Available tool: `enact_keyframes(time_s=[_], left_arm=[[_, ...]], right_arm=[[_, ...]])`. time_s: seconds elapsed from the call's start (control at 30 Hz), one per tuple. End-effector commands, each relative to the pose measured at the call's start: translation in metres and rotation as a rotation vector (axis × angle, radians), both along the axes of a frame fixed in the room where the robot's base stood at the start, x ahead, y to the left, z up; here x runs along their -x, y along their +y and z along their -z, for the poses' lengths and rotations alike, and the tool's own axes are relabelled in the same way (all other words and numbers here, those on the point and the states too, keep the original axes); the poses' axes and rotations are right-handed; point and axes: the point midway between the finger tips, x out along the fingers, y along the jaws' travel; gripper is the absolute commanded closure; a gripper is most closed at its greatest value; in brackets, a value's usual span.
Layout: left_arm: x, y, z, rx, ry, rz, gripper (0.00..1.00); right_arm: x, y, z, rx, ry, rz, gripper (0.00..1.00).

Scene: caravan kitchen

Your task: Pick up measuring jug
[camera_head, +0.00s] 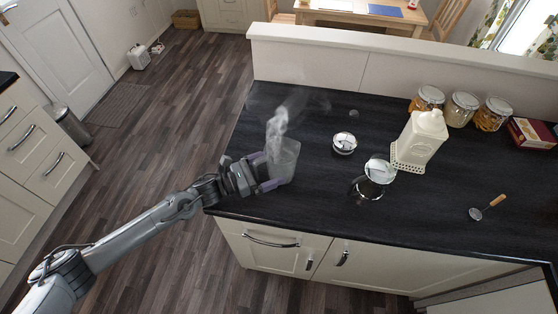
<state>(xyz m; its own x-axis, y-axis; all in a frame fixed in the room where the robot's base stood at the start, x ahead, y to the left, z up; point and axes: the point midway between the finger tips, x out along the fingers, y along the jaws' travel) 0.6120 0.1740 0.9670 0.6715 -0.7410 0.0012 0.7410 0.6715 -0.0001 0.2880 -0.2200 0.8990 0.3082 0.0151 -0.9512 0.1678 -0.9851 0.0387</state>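A clear, see-through vessel that looks like the measuring jug (287,155) stands near the left end of the dark counter (316,195). Pale steam rises above it. My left gripper (266,172) reaches it from the left. Its two fingers are apart, one at the jug's near side and one at its left or far side. I cannot tell whether they press on the jug. Its handle cannot be made out, and the fingers hide part of its lower left side. My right gripper is not in view.
Right of the jug are a round silver-topped item (344,142), a glass pot with a dark handle (378,174) and a white container (424,135). A wooden-handled strainer (487,208) lies farther right. Jars (461,107) and a red box (531,133) stand at the back.

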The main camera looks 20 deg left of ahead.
Motion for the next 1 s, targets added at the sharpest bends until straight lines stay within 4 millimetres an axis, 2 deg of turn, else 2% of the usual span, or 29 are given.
enact_keyframes(time_s=[0.3, 0.6, 0.63, 1.0], left_arm=[[-0.0027, -0.003, 0.0009, -0.001, 0.001, 0.0, 0.0], [-0.0026, -0.0028, 0.0007, -0.001, 0.001, 0.0, 0.46], [-0.0029, -0.0029, -0.0008, 0.001, -0.002, 0.0, 0.48], [-0.003, -0.0028, -0.0018, 0.001, -0.002, -0.001, 0.49]], right_arm=[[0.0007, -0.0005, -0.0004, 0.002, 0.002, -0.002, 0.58], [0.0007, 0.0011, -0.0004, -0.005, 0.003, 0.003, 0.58], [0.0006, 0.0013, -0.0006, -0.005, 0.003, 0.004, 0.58], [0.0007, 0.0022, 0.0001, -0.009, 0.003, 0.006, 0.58]])
